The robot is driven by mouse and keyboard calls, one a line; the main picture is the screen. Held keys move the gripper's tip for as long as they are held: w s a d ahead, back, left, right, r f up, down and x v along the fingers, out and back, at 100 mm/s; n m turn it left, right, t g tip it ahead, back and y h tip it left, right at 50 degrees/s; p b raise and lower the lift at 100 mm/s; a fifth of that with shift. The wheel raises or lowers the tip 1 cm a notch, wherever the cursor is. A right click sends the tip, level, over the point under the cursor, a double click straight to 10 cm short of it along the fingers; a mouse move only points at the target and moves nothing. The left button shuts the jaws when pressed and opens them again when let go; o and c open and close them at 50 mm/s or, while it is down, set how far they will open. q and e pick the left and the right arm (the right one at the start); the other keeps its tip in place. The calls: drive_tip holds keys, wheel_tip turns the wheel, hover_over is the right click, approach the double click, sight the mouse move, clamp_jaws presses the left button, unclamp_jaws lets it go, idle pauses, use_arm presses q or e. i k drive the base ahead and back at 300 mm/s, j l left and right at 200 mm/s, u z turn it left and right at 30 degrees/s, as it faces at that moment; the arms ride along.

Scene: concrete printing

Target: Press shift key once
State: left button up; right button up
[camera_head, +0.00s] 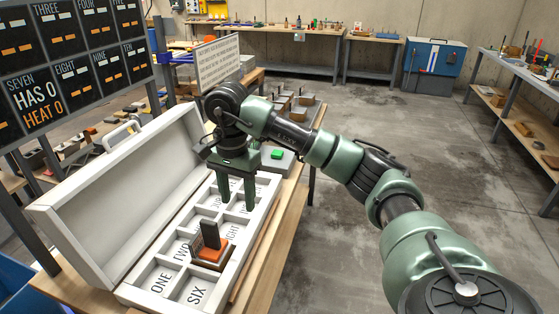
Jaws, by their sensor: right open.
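No key labelled shift can be read in the head view. A small green button (277,153) sits on a grey block on the wooden table, just beyond the far end of the white case. My right gripper (237,206) points down over the middle compartments of the open white case (125,250). Its two green fingers are apart with nothing between them. The gripper is nearer than the green button and to its left, apart from it. My left gripper is out of view.
An orange and dark block (211,250) stands in a compartment near TWO. The compartments carry number words. A black display board (75,50) reads SEVEN, HAS 0, HEAT 0. A white text sign (216,62) stands behind the case. Open floor (400,130) lies right of the table.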

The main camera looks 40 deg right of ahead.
sight(276, 154)
drive_tip(key=z, duration=1.3)
